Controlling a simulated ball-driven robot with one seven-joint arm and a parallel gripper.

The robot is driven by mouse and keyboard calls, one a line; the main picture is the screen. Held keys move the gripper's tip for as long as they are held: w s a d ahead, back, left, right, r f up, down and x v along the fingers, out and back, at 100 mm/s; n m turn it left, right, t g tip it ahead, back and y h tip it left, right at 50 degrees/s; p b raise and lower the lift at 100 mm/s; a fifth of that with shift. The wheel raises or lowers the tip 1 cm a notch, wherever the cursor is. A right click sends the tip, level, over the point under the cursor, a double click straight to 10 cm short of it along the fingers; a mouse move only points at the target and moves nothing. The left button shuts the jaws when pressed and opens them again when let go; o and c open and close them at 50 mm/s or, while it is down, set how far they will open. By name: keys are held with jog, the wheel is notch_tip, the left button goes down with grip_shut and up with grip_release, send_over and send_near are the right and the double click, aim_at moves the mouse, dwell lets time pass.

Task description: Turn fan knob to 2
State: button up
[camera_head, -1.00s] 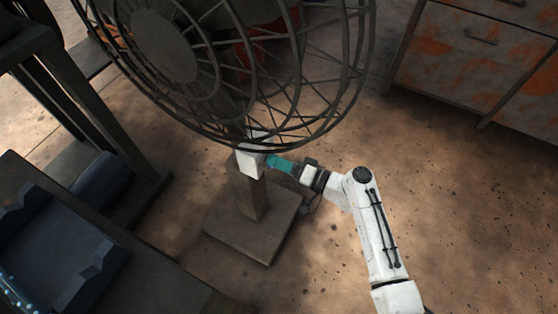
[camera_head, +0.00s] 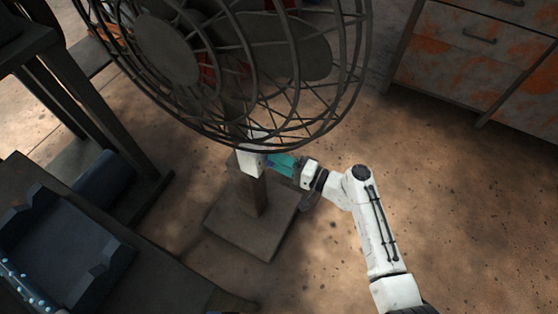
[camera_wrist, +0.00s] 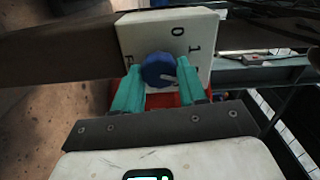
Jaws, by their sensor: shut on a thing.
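A large dark fan (camera_head: 165,50) stands on a post with a square base (camera_head: 250,225). A white control box (camera_head: 250,160) is on the post, below the cage. In the wrist view, the white box (camera_wrist: 200,30) has a round blue knob (camera_wrist: 157,66) and printed marks, with 0 and 1 readable. A pale pointer line on the knob points right and slightly down in the picture; the mark beside it is partly hidden. My gripper (camera_head: 280,164) reaches the box from the right. Its teal fingers (camera_wrist: 160,88) are shut on the knob, one on each side.
A rusty drawer cabinet (camera_head: 480,50) stands at the upper right. A dark bench with a tray (camera_head: 75,235) is at the lower left, and a dark table frame (camera_head: 60,90) is at the left. The floor right of the fan base is open.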

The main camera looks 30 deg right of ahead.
jog(key=o, duration=1.1)
jog(key=shift+c, duration=0.2)
jog(key=p+v, duration=0.1)
jog(key=v, duration=1)
